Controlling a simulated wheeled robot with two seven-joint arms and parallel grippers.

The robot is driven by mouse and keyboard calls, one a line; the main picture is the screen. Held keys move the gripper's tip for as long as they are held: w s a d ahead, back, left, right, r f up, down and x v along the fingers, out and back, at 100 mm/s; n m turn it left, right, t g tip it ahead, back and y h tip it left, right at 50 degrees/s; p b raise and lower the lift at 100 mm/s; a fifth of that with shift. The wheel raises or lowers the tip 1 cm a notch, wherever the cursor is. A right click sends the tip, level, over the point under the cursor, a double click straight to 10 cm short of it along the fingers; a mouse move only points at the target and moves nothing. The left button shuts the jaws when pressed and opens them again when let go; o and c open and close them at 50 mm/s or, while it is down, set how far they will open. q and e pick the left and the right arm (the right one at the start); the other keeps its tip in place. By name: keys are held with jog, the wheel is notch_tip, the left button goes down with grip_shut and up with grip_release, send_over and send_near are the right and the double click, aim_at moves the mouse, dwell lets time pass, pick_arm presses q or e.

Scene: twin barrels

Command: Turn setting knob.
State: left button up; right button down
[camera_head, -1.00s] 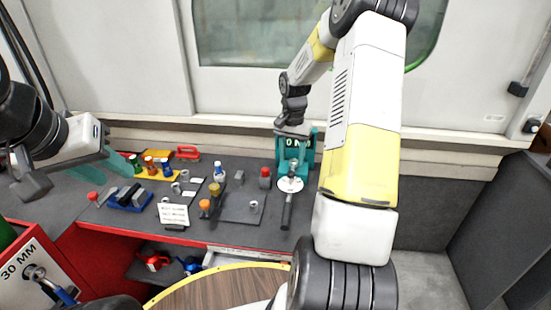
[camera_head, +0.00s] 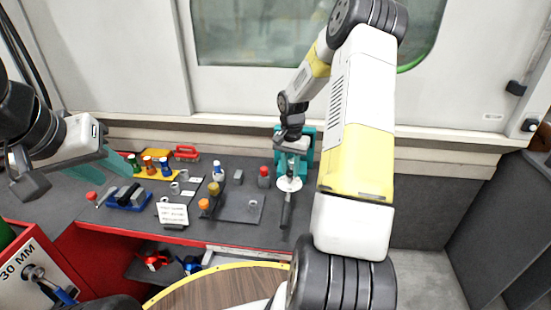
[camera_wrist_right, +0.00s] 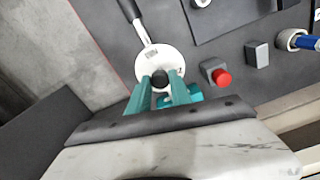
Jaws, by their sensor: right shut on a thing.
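A dark round knob (camera_wrist_right: 161,77) sits at the middle of a white disc (camera_wrist_right: 147,63) in the right wrist view. The disc (camera_head: 289,184) also shows in the head view, with a dark handle (camera_head: 286,210) reaching toward the front. My right gripper (camera_wrist_right: 161,84) has its teal fingers down on both sides of the knob and is shut on it. In the head view, my right gripper (camera_head: 291,166) hides the knob and part of the teal device (camera_head: 308,141) behind. My left gripper (camera_head: 112,163) hangs over the left of the bench; its finger gap is unclear.
A red-topped button (camera_head: 264,177) stands just left of the disc. A grey plate (camera_head: 236,209), an orange-topped part (camera_head: 204,207), a blue tray (camera_head: 127,198) and a white sign (camera_head: 172,213) lie further left. The wall is close behind the bench.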

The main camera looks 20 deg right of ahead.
dwell(0.3)
jog(key=n, duration=1.2)
jog(key=shift+n, duration=1.9)
jog(key=c, duration=1.2)
grip_release()
jog(key=shift+o, duration=0.2)
